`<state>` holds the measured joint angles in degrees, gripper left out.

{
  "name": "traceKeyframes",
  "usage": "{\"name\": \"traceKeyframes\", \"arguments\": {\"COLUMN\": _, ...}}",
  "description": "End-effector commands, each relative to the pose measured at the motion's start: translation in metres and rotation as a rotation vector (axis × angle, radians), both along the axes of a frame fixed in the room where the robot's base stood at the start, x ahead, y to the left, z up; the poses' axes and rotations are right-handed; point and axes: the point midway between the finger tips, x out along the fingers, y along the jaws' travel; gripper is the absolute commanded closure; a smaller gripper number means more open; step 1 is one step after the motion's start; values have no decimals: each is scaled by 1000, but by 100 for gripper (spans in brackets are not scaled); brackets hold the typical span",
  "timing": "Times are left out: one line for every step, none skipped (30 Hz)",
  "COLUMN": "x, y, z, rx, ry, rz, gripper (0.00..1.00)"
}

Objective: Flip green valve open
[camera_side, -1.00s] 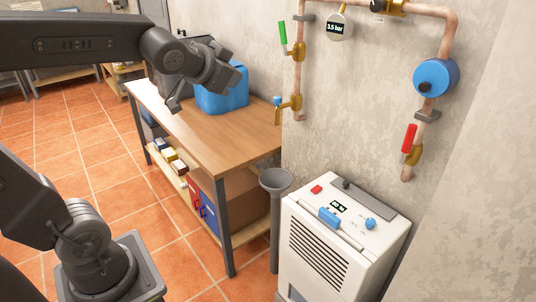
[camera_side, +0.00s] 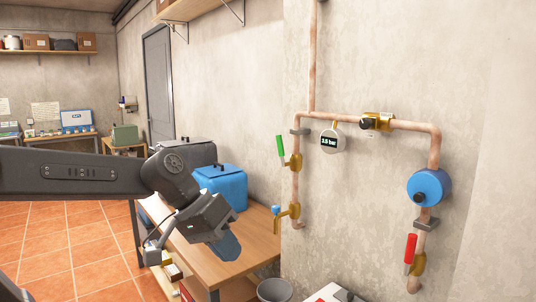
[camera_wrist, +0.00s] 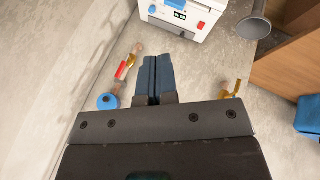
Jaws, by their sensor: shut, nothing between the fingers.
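The green valve handle (camera_side: 280,146) stands nearly upright, leaning slightly left. It is joined to a brass valve body (camera_side: 295,161) on the left vertical copper pipe. My gripper (camera_side: 228,248) is lower and to the left of the green handle in the side view, apart from it and tilted down to the right. In the wrist view my gripper's blue-grey fingers (camera_wrist: 154,70) are together with nothing between them. I cannot make out the green handle in the wrist view.
A brass tap (camera_side: 286,212) sits below on the same pipe. A gauge reading 3.5 bar (camera_side: 329,141), a blue round fitting (camera_side: 428,187) and a red-handled valve (camera_side: 410,249) are to the right. A blue container (camera_side: 222,184) stands on the wooden workbench (camera_side: 262,245) behind my gripper.

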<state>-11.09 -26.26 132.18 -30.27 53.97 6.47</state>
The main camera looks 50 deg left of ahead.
Motion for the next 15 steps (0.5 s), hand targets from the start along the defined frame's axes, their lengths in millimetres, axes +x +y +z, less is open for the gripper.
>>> {"name": "traceKeyframes", "arguments": {"x": 25, "y": 9, "z": 9, "rx": -106, "ry": 4, "rz": 60, "gripper": 100}}
{"name": "traceKeyframes", "arguments": {"x": 39, "y": 15, "z": 15, "rx": -170, "ry": -1, "rz": 92, "gripper": 100}}
{"name": "traceKeyframes", "arguments": {"x": 58, "y": 24, "z": 24, "rx": -252, "ry": -16, "rz": 135, "gripper": 100}}
{"name": "traceKeyframes", "arguments": {"x": 72, "y": 33, "z": 31, "rx": -315, "ry": -28, "rz": 171, "gripper": 100}}
{"name": "traceKeyframes", "arguments": {"x": 86, "y": 43, "z": 37, "rx": -375, "ry": -44, "rz": 205, "gripper": 100}}
{"name": "traceKeyframes", "arguments": {"x": 104, "y": 59, "z": 45, "rx": -457, "ry": -69, "rz": 252, "gripper": 100}}
{"name": "traceKeyframes", "arguments": {"x": 117, "y": 73, "z": 50, "rx": -516, "ry": -90, "rz": 289, "gripper": 100}}
{"name": "traceKeyframes", "arguments": {"x": 129, "y": 88, "z": 55, "rx": -575, "ry": -113, "rz": 326, "gripper": 100}}
{"name": "traceKeyframes", "arguments": {"x": 145, "y": 110, "z": 62, "rx": -651, "ry": -150, "rz": 377, "gripper": 100}}
{"name": "traceKeyframes", "arguments": {"x": 156, "y": 127, "z": 65, "rx": -706, "ry": -180, "rz": 416, "gripper": 100}}
{"name": "traceKeyframes", "arguments": {"x": 166, "y": 146, "z": 69, "rx": -760, "ry": -211, "rz": 453, "gripper": 100}}
{"name": "traceKeyframes", "arguments": {"x": 177, "y": 172, "z": 72, "rx": -828, "ry": -256, "rz": 504, "gripper": 100}}
{"name": "traceKeyframes", "arguments": {"x": 184, "y": 192, "z": 74, "rx": -875, "ry": -291, "rz": 541, "gripper": 100}}
{"name": "traceKeyframes", "arguments": {"x": 189, "y": 212, "z": 76, "rx": -918, "ry": -326, "rz": 576, "gripper": 100}}
{"name": "traceKeyframes", "arguments": {"x": 195, "y": 236, "z": 77, "rx": -970, "ry": -372, "rz": 620, "gripper": 100}}
